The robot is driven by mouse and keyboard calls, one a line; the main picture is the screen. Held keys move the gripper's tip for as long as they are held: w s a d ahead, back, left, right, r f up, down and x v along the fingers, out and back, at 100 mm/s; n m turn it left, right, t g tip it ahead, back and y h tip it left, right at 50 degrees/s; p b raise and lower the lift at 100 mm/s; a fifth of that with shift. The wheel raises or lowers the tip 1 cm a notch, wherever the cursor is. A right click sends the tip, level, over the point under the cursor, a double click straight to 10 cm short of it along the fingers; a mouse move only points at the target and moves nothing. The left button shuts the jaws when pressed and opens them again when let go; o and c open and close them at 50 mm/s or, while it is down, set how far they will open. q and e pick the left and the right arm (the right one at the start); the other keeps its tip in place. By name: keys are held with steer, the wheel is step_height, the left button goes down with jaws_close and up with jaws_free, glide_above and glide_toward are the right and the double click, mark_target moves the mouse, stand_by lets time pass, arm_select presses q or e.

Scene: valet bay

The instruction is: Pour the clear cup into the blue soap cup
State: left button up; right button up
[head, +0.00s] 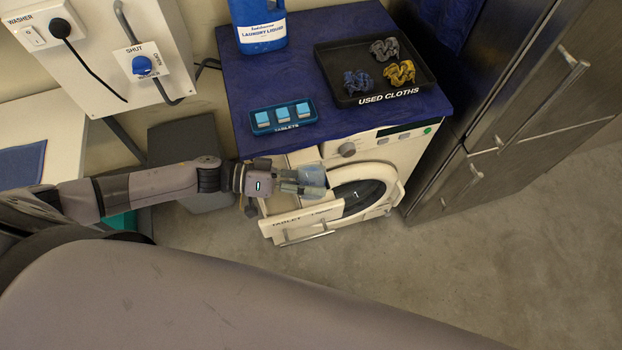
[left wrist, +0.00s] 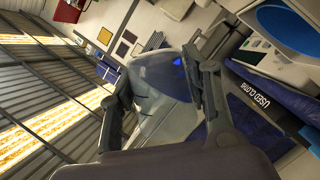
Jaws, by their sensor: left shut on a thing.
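My left gripper (head: 299,182) is shut on a clear, bluish see-through cup (head: 313,176), held in front of the washing machine above its pulled-out drawer. The cup lies on its side or steeply tilted, its far end to the right; I cannot make out what is in it. In the left wrist view the cup (left wrist: 162,88) sits between the two fingers. I cannot make out the blue soap cup; the gripper and clear cup cover part of the drawer. My right gripper is not in view.
The washing machine (head: 395,165) has an open, labelled drawer (head: 300,220). On its blue top stand a laundry liquid jug (head: 262,45), a tablets tray (head: 298,127) and a used cloths tray (head: 345,98). Steel cabinets (head: 500,130) stand right. Floor at lower right is clear.

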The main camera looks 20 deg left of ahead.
arm_select(q)
steer(key=shift+f+n+b, duration=0.2)
steer(key=shift+n+b, duration=0.1)
steer(key=shift+f+n+b, duration=0.2)
steer(key=shift+n+b, duration=0.25)
steer(key=shift+n, duration=0.05)
steer(key=shift+f+n, duration=0.1)
steer(key=shift+n, duration=0.2)
steer(key=shift+f+b, duration=0.15)
steer(key=shift+b, duration=0.35)
steer(key=shift+w+f+n+g+h+b, duration=0.1)
steer(key=shift+f+n+g+h+b, duration=0.25)
steer(key=shift+n+b, duration=0.45)
steer(key=shift+f+n+b, duration=0.15)
steer(key=shift+n+b, duration=0.15)
steer(key=shift+n, duration=0.2)
steer(key=shift+w+a+r+n+p, duration=0.15)
steer(key=shift+w+r+n+p, duration=0.35)
steer(key=shift+n+p, duration=0.35)
steer(key=shift+f+n+h, duration=0.25)
steer(key=shift+f+n, duration=0.05)
steer(key=shift+n, duration=0.05)
steer(key=shift+f, duration=0.1)
